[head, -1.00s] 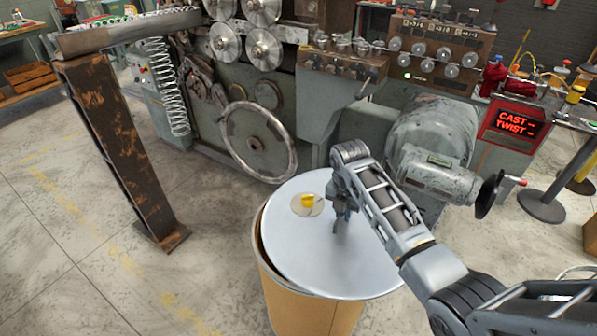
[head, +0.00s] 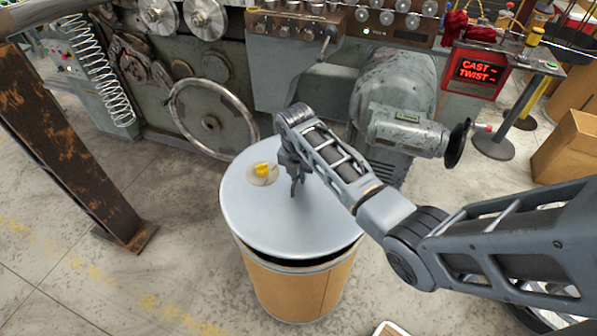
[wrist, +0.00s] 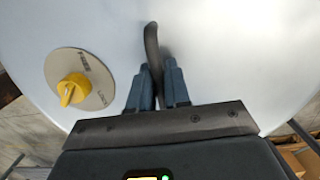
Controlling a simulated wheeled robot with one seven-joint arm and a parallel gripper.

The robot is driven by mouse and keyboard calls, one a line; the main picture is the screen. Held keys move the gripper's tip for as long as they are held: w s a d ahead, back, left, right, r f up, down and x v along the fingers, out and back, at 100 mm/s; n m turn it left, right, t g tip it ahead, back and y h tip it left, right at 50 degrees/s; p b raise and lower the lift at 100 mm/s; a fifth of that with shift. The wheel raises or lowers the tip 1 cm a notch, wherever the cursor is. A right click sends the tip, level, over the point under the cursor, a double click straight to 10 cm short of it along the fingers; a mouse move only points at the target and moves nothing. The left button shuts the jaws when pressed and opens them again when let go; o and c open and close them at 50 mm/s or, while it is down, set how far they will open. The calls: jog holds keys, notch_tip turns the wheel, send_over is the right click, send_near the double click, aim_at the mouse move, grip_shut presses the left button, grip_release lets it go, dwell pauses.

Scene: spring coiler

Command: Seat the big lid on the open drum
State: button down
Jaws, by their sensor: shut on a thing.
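The big lid (head: 275,220) is a pale grey disc over the open drum (head: 300,290), a tan cylinder with a metal rim. In the head view a dark gap shows between lid and rim at the front and right, so the lid is not flush there; the far rim is hidden. My gripper (head: 296,180) is over the middle of the lid. In the wrist view my gripper (wrist: 158,85) is shut on the lid's dark curved handle (wrist: 152,45). A yellow knob (wrist: 72,90) on a round lettered plate sits on the lid, left of the handle.
The coiler with its handwheel (head: 210,115) stands close behind the drum. A grey motor (head: 400,110) is at back right. A rusty post (head: 65,140) stands at left. Cardboard boxes (head: 570,150) are at far right. Floor left of the drum is clear.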

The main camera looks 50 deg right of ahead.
aim_at(299, 182)
jog(key=shift+f+b, duration=1.35)
jog(key=shift+f, duration=0.15)
jog(key=shift+f+b, duration=0.85)
jog(key=shift+f, duration=0.95)
jog(key=shift+r+p, duration=0.2)
jog(key=shift+p, duration=0.25)
jog(key=shift+w+d+f, duration=0.1)
jog(key=shift+f, duration=0.15)
